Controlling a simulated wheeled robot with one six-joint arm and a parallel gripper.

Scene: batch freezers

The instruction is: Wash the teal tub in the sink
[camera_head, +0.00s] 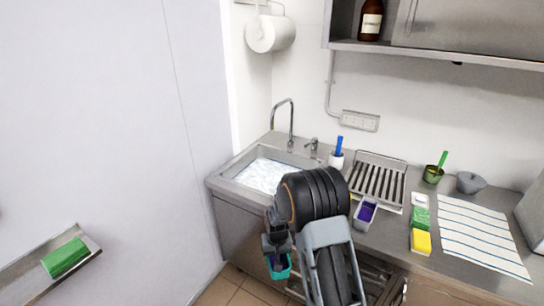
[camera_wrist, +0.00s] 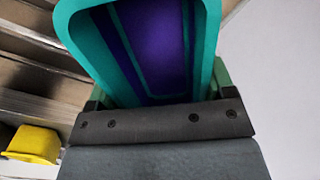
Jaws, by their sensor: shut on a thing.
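My gripper (camera_head: 276,254) is shut on the teal tub (camera_head: 280,271), which hangs in front of the counter, below the sink's front edge. In the wrist view the teal tub (camera_wrist: 205,60) fills the top middle, and its inside is purple. My gripper (camera_wrist: 155,105) shows below it there, with the fingers mostly hidden. The sink (camera_head: 232,190) is at the counter's left end, behind my arm, and holds foamy, pale water. A curved tap (camera_head: 291,120) stands at its back.
A grey tub with purple inside (camera_head: 366,213) sits on the counter right of my arm. Behind it is a drying rack (camera_head: 378,180). A green sponge (camera_head: 421,218), a yellow block (camera_head: 421,241) and a striped cloth (camera_head: 480,235) lie further right. A wall (camera_head: 110,130) closes the left side.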

